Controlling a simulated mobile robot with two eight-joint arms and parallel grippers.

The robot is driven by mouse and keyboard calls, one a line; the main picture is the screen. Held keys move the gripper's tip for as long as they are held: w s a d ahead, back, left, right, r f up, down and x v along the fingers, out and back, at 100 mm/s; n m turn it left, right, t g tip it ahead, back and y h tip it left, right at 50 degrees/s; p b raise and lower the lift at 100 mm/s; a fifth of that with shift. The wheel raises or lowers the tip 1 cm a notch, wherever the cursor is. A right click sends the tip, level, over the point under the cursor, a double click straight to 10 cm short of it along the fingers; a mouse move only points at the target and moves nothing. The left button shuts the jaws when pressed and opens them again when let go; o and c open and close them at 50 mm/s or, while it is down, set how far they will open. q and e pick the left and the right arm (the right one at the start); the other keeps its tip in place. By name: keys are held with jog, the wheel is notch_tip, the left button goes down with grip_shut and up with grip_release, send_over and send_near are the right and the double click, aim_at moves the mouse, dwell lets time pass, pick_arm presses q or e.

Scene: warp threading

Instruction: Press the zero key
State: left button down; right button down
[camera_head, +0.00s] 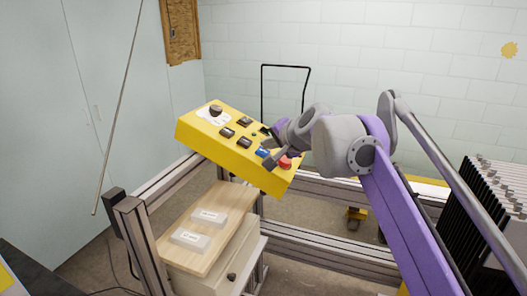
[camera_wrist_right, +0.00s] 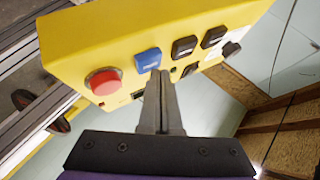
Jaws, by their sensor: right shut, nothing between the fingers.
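A yellow control box (camera_head: 205,146) carries several black keys, a blue key (camera_head: 263,153), a red round button (camera_head: 285,162) and a black knob (camera_head: 215,110). I cannot read which key is the zero key. In the right wrist view the blue key (camera_wrist_right: 148,60) lies between the red button (camera_wrist_right: 103,82) and a black key (camera_wrist_right: 184,46). My right gripper (camera_wrist_right: 160,76) is shut and empty, its tips over the box's face just beside the blue key. I cannot tell whether they touch the box. The gripper partly hides the keys there. My left gripper is not in view.
Below the box, a wooden board (camera_head: 182,250) holds two pale labelled blocks (camera_head: 190,238) on a cabinet. Metal frame rails (camera_head: 330,245) run around it. A rack of dark plates (camera_head: 490,215) stands at the right. A thin rod (camera_head: 118,110) slants at the left.

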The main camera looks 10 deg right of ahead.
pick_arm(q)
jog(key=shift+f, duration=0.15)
pick_arm(e)
jog(key=shift+w+a+f, duration=0.1)
jog(key=shift+f, duration=0.35)
dwell(0.4)
jog(key=shift+r, duration=0.15)
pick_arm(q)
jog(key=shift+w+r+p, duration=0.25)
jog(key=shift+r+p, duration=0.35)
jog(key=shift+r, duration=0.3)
pick_arm(e)
jog(key=shift+d+r, duration=0.25)
jog(key=shift+r, duration=0.4)
jog(key=shift+s+r, duration=0.1)
jog(key=shift+s, duration=0.1)
